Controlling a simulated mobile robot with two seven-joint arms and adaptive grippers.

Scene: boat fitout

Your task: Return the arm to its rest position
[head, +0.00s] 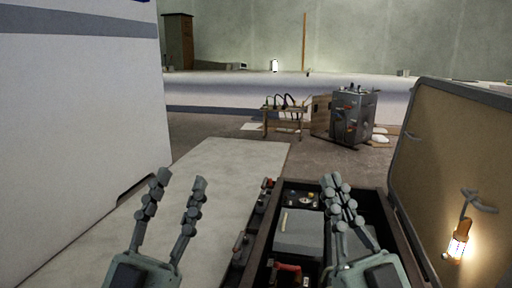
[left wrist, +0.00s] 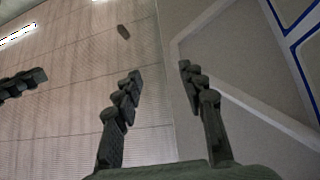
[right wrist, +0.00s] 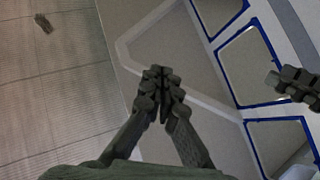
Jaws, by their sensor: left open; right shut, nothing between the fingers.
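My left gripper (head: 180,190) is in the lower left of the head view, fingers pointing up and apart, with nothing between them. It also shows open in the left wrist view (left wrist: 160,80). My right gripper (head: 332,182) is in front of the open case in the head view, its fingertips together. In the right wrist view (right wrist: 160,75) its fingers meet with nothing held. Both grippers are raised side by side. Both wrist views look toward the panelled ceiling and a blue-edged window structure.
An open dark case (head: 273,210) with tools lies below my right gripper. A brown panel (head: 440,160) with a lit lamp (head: 459,238) stands at the right. A white hull wall (head: 75,120) rises at the left. A grey tool box (head: 352,116) and a small wooden stand (head: 284,108) are further back.

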